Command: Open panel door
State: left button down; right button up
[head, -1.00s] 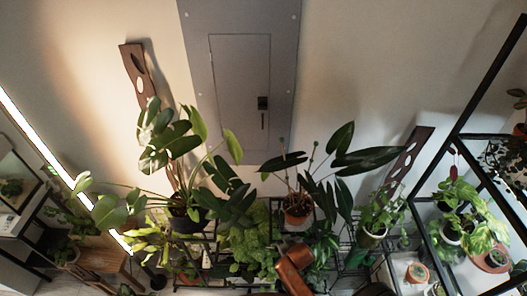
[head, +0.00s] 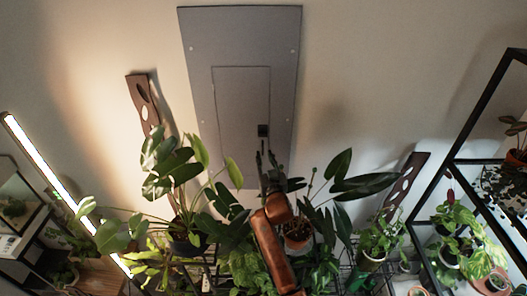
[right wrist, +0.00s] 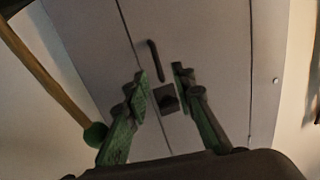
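The grey panel door (head: 238,112) is a tall rectangle set in a larger grey panel on the wall. It looks shut. It has a dark square latch (head: 263,131) and a thin dark handle bar, near its right edge in the head view. My right gripper (head: 266,163) is raised in front of the door's lower right part, just below the latch. In the right wrist view its two green-padded fingers (right wrist: 162,80) are apart, with the latch (right wrist: 168,101) and the handle bar (right wrist: 157,60) seen between and beyond them. Nothing is held. My left gripper is not in view.
A large leafy plant (head: 175,165) stands left of my right arm, and another potted plant (head: 298,235) is close on its right. A black shelf frame (head: 470,130) stands at the right. A bright light tube (head: 50,165) leans at the left.

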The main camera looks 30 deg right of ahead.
jog(key=x, duration=0.3)
jog(key=shift+w+d, duration=0.15)
jog(key=shift+w, duration=0.1)
jog(key=shift+c, duration=0.7)
grip_shut()
